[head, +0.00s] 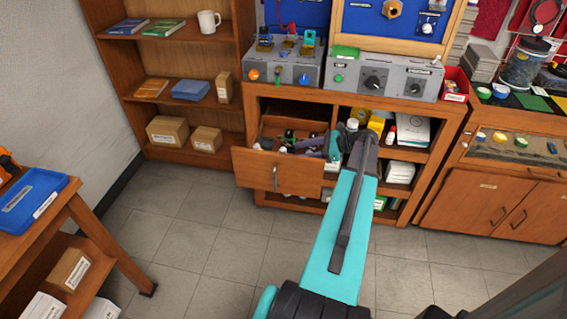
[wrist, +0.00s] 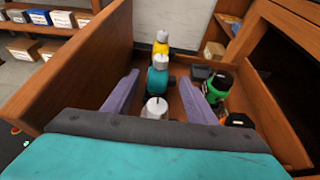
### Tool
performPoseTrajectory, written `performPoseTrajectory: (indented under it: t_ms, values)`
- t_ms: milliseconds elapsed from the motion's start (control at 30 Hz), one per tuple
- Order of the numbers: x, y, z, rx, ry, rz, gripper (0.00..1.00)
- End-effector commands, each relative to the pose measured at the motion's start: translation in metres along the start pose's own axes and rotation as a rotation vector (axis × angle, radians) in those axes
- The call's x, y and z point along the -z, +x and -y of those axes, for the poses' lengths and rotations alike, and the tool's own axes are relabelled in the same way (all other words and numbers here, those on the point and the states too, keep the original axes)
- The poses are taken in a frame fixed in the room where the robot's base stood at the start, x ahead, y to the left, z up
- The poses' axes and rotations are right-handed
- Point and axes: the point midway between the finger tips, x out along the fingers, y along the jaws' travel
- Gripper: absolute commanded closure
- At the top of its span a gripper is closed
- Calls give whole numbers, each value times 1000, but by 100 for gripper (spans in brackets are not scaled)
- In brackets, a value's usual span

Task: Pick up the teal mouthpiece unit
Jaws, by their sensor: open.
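The teal mouthpiece unit (wrist: 157,80) stands in the open drawer, with a pale metal cap on top. In the wrist view it shows between the two purple fingers of my gripper (wrist: 158,77), which are open on either side of it. A gap shows at each side. I cannot tell how far down the fingers reach beside it. In the head view my gripper (head: 312,146) is over the drawer (head: 275,172), and my arm hides part of that area; the unit is not clear there.
In the drawer, a yellow unit (wrist: 160,48) stands behind the teal one, a pale metal-topped piece (wrist: 155,108) in front. A green and black unit (wrist: 217,88) and an orange and black one (wrist: 238,120) are right. The drawer's wooden wall (wrist: 85,60) rises left.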

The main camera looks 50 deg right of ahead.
Motion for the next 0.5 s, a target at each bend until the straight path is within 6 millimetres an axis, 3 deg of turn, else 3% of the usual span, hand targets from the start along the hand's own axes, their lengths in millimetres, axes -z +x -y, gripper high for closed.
performPoseTrajectory:
  t_ms: [500]
  values:
    - [-1, 47, -2, 1, 0, 0, 48]
